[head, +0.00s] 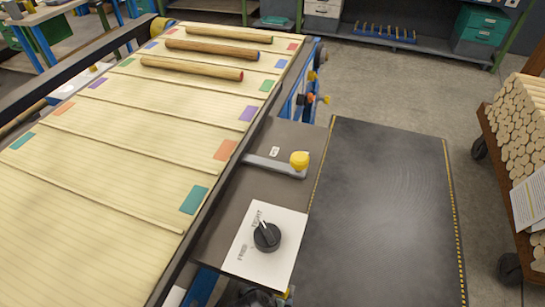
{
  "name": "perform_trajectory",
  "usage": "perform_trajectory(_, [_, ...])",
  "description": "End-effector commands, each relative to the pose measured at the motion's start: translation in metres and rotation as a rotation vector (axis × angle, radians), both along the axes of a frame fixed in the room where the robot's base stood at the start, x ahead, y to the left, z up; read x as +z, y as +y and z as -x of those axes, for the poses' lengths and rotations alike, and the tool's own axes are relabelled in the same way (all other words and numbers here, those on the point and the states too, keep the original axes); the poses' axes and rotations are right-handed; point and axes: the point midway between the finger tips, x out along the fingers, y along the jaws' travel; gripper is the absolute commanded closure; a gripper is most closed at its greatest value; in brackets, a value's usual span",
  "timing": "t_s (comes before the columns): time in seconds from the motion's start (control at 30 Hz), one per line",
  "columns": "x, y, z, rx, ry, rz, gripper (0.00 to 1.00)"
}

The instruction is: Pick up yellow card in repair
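I see no yellow card and no place marked repair in the head view. A sloped wooden bed (95,225) fills the left, split into lanes by thin strips, with paired coloured patches at the lane ends. Three turned wood rods lie across its far lanes: the far rod (228,34), the middle rod (212,49) and the near rod (191,68). My gripper is not in view.
Right of the bed, a grey panel holds a yellow-knobbed lever (299,160) and a black dial (267,237) on a white plate. A bare dark mat (385,210) lies beside it. A wheeled cart of stacked rods (520,125) stands right. Green bins (478,30) sit at the back.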

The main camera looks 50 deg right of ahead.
Motion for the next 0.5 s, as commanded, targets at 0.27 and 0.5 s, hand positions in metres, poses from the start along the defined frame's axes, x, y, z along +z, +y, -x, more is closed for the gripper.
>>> perform_trajectory(0.27, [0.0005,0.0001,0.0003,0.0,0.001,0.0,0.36])
perform_trajectory(0.5, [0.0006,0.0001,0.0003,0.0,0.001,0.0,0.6])
